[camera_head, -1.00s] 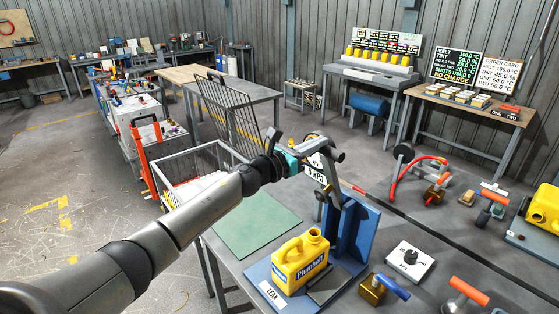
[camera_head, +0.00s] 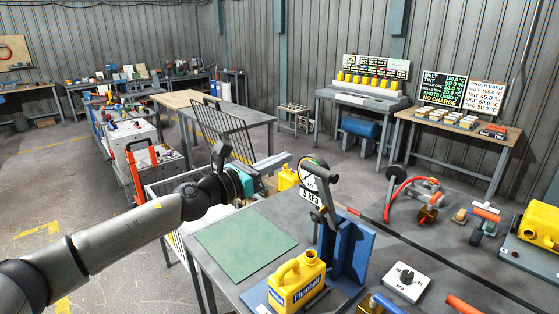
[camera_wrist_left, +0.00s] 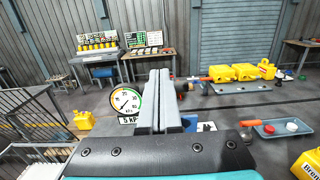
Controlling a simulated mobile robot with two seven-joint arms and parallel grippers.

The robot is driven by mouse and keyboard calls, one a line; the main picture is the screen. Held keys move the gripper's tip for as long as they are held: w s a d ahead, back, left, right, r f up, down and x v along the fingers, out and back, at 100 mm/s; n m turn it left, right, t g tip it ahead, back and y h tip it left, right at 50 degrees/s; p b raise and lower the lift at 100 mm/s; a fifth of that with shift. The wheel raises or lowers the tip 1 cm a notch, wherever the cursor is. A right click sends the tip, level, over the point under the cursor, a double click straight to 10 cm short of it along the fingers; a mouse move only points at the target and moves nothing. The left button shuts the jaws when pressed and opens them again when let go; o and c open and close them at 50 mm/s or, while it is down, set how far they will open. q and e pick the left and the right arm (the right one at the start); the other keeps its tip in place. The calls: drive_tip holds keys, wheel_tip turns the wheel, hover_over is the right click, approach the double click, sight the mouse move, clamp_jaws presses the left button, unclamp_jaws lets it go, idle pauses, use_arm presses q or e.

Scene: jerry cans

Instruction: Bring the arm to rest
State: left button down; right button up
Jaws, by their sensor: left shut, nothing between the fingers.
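My left arm comes in from the left of the head view. Its gripper (camera_head: 282,162) is raised beyond the green mat (camera_head: 246,243), left of the round gauge (camera_head: 310,173) on the blue press stand (camera_head: 348,243). In the wrist view the two grey fingers (camera_wrist_left: 160,88) lie side by side, shut and empty, with the gauge (camera_wrist_left: 126,101) to their left. A yellow jerry can (camera_head: 297,281) stands upright at the foot of the press, apart from the gripper. My right gripper is not in view.
Another yellow can (camera_head: 288,177) shows partly behind my left gripper. A white dial box (camera_head: 407,281), red-hosed fittings (camera_head: 398,184) and a yellow can (camera_head: 540,225) occupy the bench's right. The green mat is bare.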

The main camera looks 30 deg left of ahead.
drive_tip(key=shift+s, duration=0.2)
